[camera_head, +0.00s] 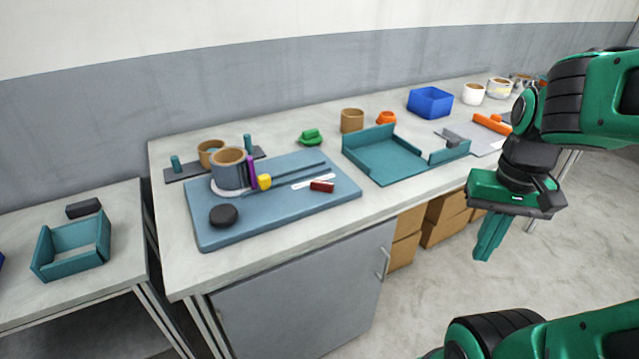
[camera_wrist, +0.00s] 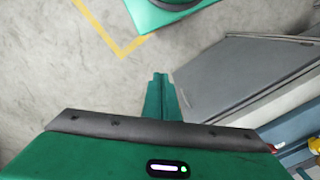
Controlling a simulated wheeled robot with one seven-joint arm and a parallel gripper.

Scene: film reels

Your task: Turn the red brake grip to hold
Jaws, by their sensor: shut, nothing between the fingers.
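The red brake grip (camera_head: 321,186) is a small dark red block on the right part of a blue-grey board (camera_head: 225,234). A white strip (camera_head: 313,181) lies beside it. The board also bears a grey and tan cylinder, a purple piece, a yellow piece (camera_head: 264,182) and a black round knob (camera_head: 223,215). My gripper (camera_head: 483,253) hangs right of the table's front edge, over the floor, well away from the grip. Its green fingers are together and empty.
A teal open tray (camera_head: 385,165) lies right of the board. A green piece (camera_head: 311,137), a tan cup (camera_head: 352,120) and a blue box (camera_head: 430,102) stand behind. The grey cabinet (camera_head: 310,295) is below the table. A side table at left holds a teal bin (camera_head: 70,264).

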